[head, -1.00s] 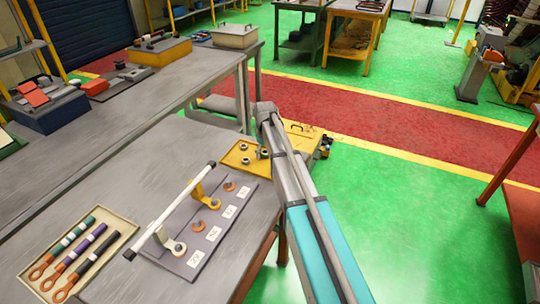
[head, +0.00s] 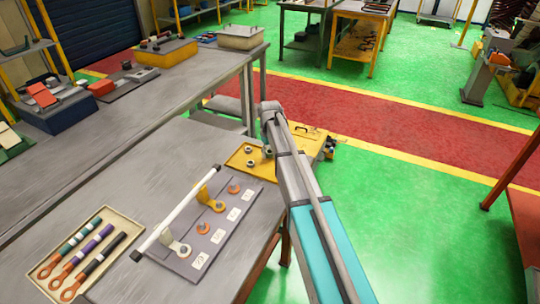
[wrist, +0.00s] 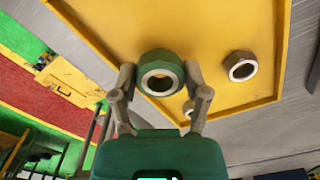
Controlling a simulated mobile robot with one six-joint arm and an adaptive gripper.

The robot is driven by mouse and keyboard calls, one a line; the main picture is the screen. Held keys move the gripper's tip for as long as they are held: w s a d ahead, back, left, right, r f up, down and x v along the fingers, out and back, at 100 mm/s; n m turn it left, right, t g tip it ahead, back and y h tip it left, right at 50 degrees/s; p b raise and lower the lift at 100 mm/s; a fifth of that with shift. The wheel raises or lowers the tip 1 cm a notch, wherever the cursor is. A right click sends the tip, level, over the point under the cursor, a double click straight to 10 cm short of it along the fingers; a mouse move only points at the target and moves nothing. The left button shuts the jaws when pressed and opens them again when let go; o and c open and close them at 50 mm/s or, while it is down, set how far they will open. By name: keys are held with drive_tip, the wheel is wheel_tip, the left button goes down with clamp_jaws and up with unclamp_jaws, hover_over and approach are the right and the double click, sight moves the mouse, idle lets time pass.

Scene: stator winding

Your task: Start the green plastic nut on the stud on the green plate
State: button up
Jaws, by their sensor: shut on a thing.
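In the wrist view my gripper (wrist: 160,77) is shut on a green nut (wrist: 158,70), with one finger on each side of it. The nut's hole faces the camera. Behind it is the yellow tray (wrist: 215,35); I cannot tell the gap between nut and tray.
Grey nuts lie in the yellow tray, one at the right (wrist: 240,66). On the near table (head: 130,180) are a grey labelled board (head: 215,235) with a white bar and a cream tray (head: 108,215) of cable lugs. A yellow toolbox (head: 308,145) stands beyond the table.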

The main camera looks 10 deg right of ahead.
wheel_tip(320, 180, up, 7)
drive_tip(key=p, duration=0.6)
drive_tip(key=shift+p, duration=0.35)
idle(1.0)
